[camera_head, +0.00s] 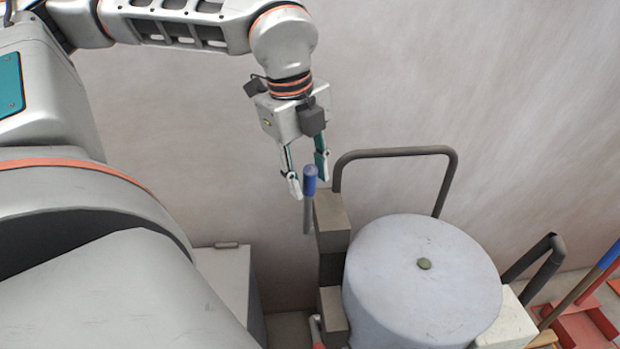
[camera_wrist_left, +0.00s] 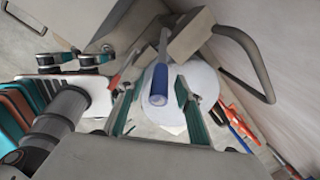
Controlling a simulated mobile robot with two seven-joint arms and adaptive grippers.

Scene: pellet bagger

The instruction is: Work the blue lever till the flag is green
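The blue lever (camera_head: 310,182) has a blue grip on a grey rod and stands nearly upright beside a brown-grey block (camera_head: 331,222). My left gripper (camera_head: 308,184) is open, its two fingers apart at the blue grip. In the left wrist view the grip (camera_wrist_left: 157,88) lies between the fingertips of the gripper (camera_wrist_left: 155,97), with gaps on both sides. A red piece (camera_head: 317,332) shows low beside the block column; I cannot tell whether it is the flag. No green flag is clear in either view.
Red items (camera_head: 580,325) lie at the far right. The wall is close behind; free space lies left of the lever.

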